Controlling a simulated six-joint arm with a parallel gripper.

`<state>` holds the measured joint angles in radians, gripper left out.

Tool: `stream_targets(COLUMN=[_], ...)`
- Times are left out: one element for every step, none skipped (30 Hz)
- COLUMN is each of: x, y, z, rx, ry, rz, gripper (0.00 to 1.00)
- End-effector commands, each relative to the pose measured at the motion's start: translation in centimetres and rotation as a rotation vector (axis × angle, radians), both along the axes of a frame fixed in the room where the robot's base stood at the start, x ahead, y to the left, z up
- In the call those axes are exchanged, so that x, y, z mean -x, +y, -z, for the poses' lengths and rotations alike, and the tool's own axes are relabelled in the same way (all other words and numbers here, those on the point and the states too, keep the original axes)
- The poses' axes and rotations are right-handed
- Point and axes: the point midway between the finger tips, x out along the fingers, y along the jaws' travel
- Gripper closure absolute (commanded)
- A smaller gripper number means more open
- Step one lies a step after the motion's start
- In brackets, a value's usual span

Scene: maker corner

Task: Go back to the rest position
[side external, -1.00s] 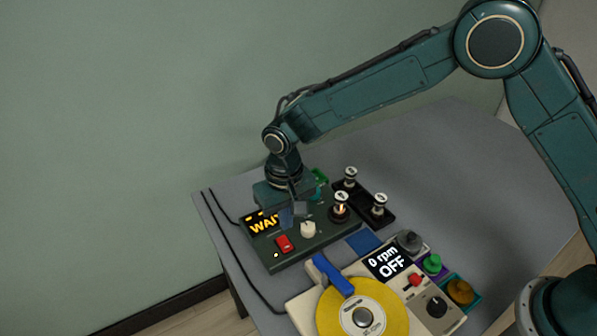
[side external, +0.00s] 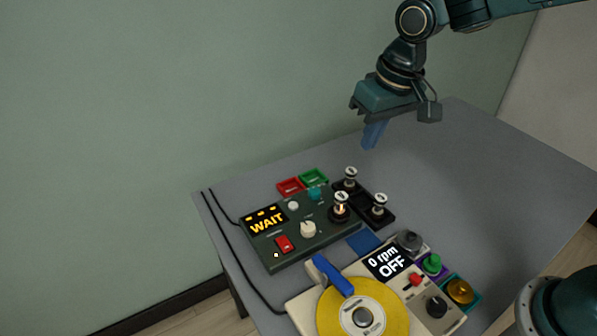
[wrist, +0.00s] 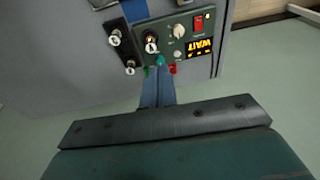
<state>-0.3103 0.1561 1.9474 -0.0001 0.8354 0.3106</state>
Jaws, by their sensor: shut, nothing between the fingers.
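My gripper (side external: 373,135) is in the air above the back of the grey table in the side external view. Its blue fingers are shut together with nothing between them, pointing down. In the wrist view the shut fingers (wrist: 157,88) show in the middle, in front of the dark green control box. That box (side external: 318,238) stands on the table below and to the left of my gripper, apart from it. Its display (side external: 266,222) reads WAIT.
A yellow disc (side external: 385,309) lies on a beige machine whose display (side external: 388,262) reads 0 rpm OFF. A black rack (side external: 374,202) with metal-topped pieces stands beside the box. Red (side external: 290,187) and green (side external: 313,177) trays sit behind it. The right of the table (side external: 500,190) is clear.

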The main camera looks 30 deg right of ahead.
Motion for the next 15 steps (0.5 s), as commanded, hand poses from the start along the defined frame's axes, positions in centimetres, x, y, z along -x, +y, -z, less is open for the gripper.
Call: stream_targets(x=[0.8,1.3,1.9,2.4,2.9,3.5,4.1,4.6,5.3,5.8,6.4,7.1,7.6,8.2,9.0], y=[-0.9,-1.4,-2.0,-2.4,-2.9,-3.4,-3.9,-4.3,-4.8,-5.2,-5.6,-6.1,-6.5,-6.8,-7.3], z=[-1.0,-1.4,-2.0,-2.4,-2.7,-3.2,-3.6,-3.9,-4.3,-4.6,-4.9,-5.2,-5.4,-5.6,-5.9], rx=[-0.002,-0.002,-0.004,-0.004,-0.003,-0.004,-0.004,-0.003,-0.002,-0.002,-0.001,0.001,0.001,0.002,0.004], ry=[-0.017,-0.025,-0.035,-0.042,-0.050,-0.059,-0.067,-0.074,-0.084,-0.091,-0.100,-0.110,-0.117,-0.124,-0.135], rz=[0.003,0.003,0.005,0.004,0.003,0.005,0.005,0.005,0.005,0.006,0.006,0.006,0.006,0.007,0.007], gripper=[1.00,1.00,1.00,1.00,1.00,1.00,1.00,1.00,1.00,1.00,1.00,1.00,1.00,1.00,1.00])
